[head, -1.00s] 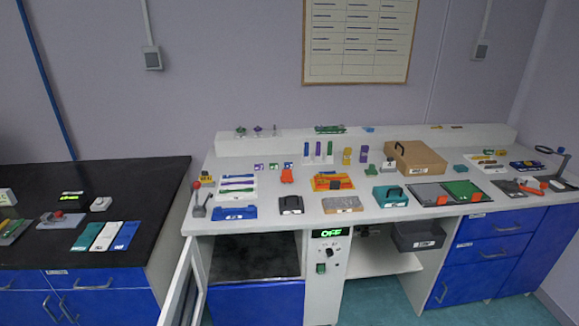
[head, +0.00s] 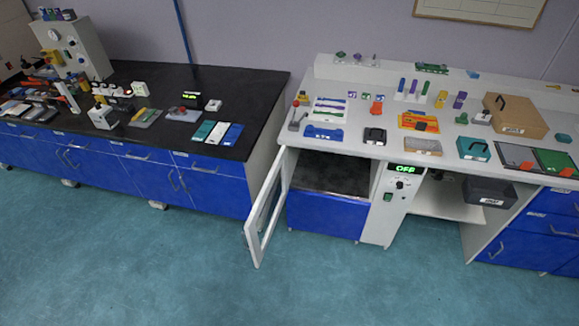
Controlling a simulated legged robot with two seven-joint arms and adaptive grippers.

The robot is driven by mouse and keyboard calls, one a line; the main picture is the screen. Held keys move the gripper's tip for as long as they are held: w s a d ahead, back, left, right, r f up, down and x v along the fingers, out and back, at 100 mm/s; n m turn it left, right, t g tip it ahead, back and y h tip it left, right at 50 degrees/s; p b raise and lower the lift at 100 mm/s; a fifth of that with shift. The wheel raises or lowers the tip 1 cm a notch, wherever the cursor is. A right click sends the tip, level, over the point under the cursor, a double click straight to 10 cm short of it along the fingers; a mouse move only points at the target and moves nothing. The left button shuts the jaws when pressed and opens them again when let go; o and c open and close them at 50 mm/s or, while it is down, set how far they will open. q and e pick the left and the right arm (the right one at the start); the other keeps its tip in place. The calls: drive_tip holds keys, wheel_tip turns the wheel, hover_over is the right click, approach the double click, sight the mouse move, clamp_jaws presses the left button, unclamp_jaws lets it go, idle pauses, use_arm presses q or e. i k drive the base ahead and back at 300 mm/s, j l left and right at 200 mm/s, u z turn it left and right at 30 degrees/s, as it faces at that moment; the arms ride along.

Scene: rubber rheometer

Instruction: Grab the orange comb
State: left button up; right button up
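I cannot make out a comb for certain; the orange things are small in the head view. A flat orange and yellow piece (head: 409,121) lies on the white bench top, with a dark item on it. A small upright orange-red object (head: 376,105) stands to its left, behind a black box (head: 374,136). More orange items (head: 562,171) lie on the dark and green panels at the right. Orange pieces (head: 40,82) also lie at the far left of the black bench. Neither of my grippers is in view.
The white bench (head: 345,147) has an open cabinet door (head: 257,240) swung out at its left. A brown case (head: 515,117) and a teal box (head: 473,149) stand on it. The black bench (head: 250,88) is to the left. The teal floor (head: 150,270) in front is clear.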

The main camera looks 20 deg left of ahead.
sight(419, 125)
drive_tip(key=k+j, duration=0.15)
drive_tip(key=j, duration=0.25)
drive_tip(key=k+j+z, duration=0.1)
drive_tip(key=j, duration=0.35)
drive_tip(key=k+j, duration=0.25)
drive_tip(key=j, duration=0.15)
drive_tip(key=k+j+z, duration=0.1)
drive_tip(key=j, duration=0.3)
drive_tip(key=k+j, duration=0.25)
drive_tip(key=k+j+z, duration=0.1)
drive_tip(key=j, duration=0.4)
drive_tip(key=i+l+z, duration=0.85)
drive_tip(key=i, duration=0.25)
drive_tip(key=i+z, duration=0.35)
drive_tip(key=i, duration=0.3)
